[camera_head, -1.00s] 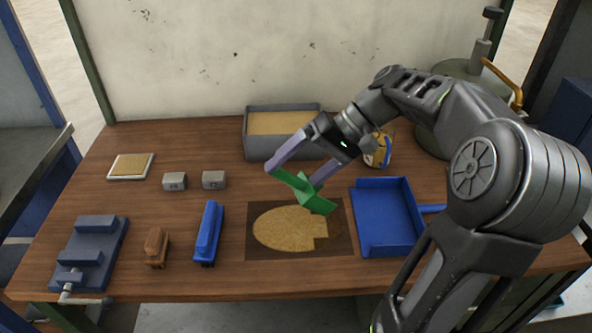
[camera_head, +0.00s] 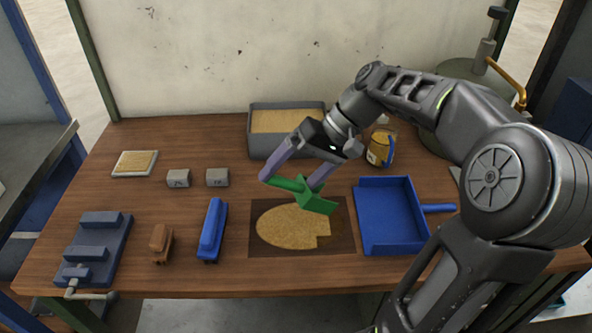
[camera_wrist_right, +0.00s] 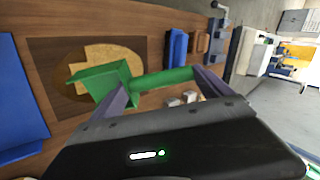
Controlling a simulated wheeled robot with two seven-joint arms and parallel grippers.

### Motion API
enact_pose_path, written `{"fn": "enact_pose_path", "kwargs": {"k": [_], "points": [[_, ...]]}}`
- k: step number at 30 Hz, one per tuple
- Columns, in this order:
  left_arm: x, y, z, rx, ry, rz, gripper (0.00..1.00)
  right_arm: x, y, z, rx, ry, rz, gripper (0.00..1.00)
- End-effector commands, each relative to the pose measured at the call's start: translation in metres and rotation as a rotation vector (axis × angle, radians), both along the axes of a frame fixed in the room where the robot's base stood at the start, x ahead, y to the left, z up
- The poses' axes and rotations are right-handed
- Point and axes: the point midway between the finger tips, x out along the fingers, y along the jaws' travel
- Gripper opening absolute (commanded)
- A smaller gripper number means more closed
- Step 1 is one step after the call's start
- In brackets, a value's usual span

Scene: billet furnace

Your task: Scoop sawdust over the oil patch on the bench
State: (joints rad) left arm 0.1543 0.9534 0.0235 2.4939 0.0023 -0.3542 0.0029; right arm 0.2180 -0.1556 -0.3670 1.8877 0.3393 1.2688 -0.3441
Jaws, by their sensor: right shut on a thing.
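My right gripper (camera_head: 292,178) is shut on the handle of a green scoop (camera_head: 317,198). It holds the scoop above the upper right part of the oil patch (camera_head: 340,214), a dark rectangle on the bench. Sawdust (camera_head: 286,226) covers an oval on the patch, with a squared notch at its right. The dark right side of the patch is bare. In the right wrist view the scoop (camera_wrist_right: 103,85) hangs over the sawdust and looks empty inside, though this is hard to tell. A grey bin (camera_head: 258,145) of sawdust stands behind the gripper. My left gripper is not in view.
A blue dustpan (camera_head: 391,239) lies right of the patch. A blue brush (camera_head: 212,230), a brown brush (camera_head: 161,243) and a blue-grey vise (camera_head: 93,249) lie left. Two grey blocks (camera_head: 217,177), a sawdust tray (camera_head: 135,163) and a jar (camera_head: 379,148) stand farther back.

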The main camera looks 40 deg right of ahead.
Motion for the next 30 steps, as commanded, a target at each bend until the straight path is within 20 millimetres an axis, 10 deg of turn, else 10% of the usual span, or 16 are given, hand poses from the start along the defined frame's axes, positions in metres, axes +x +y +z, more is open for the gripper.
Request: {"fn": "enact_pose_path", "kwargs": {"k": [30], "points": [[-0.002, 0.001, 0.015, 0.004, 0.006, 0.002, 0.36, 0.006, 0.017, -0.005, -0.151, 0.052, 0.002, 0.37]]}}
